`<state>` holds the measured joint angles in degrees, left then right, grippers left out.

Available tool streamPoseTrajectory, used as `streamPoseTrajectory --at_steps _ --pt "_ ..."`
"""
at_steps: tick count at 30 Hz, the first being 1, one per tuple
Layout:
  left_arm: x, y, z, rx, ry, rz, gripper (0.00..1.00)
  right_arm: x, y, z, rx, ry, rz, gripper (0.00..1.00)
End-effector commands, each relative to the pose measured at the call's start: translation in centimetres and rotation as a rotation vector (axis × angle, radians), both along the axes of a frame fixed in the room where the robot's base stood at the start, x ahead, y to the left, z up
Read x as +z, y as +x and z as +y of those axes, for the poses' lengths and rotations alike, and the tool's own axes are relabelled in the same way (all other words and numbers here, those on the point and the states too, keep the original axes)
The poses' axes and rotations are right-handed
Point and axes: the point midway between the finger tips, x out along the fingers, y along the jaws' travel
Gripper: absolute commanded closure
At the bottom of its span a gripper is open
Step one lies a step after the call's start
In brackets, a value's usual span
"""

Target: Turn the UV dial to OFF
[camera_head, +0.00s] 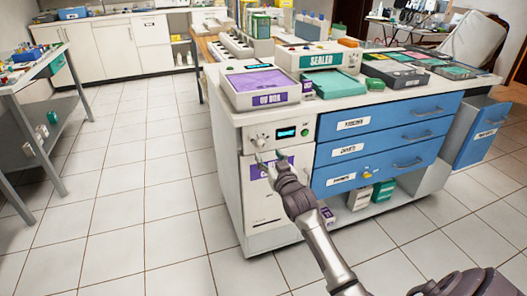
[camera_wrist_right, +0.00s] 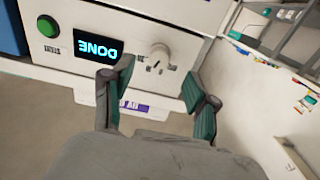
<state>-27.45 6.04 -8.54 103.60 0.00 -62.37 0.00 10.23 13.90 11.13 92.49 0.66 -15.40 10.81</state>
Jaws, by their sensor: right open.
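The UV dial (camera_head: 261,137) is a small pale knob on the left of the white front panel of the cabinet. In the right wrist view the dial (camera_wrist_right: 158,57) shows upside down, with a dark mark on its face. My right gripper (camera_head: 270,156) is open just in front of the panel, slightly below the dial. In the wrist view its two green-padded fingers (camera_wrist_right: 158,73) lie on either side of the dial, with no clear contact. The display (camera_wrist_right: 95,46) beside the dial reads DONE. The dial's setting is too small to read. My left gripper is not in view.
A green button (camera_head: 305,132) sits right of the display. A purple label (camera_head: 256,169) is on the door below, partly hidden by my gripper. Blue drawers (camera_head: 390,137) stand to the right. The UV box (camera_head: 265,84) rests on top.

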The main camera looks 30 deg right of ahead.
Motion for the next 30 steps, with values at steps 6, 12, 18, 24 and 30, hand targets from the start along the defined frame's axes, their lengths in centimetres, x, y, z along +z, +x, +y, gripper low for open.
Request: streamPoseTrajectory --at_steps 6,12,18,24,30 --pt "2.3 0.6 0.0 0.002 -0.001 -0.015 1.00 -0.1 3.8 -0.9 0.000 0.000 -0.001 0.42" --pt "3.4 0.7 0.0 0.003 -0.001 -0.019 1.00 -0.1 5.2 -1.3 -0.001 -0.001 0.000 0.42" --pt "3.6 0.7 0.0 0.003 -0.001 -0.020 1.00 0.0 5.3 -1.3 0.000 -0.001 0.000 0.42" --pt "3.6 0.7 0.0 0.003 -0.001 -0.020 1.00 0.0 5.3 -1.3 0.000 -0.001 0.000 0.58" --pt "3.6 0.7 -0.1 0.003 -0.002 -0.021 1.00 0.0 5.3 -1.3 0.000 -0.001 0.000 0.92"
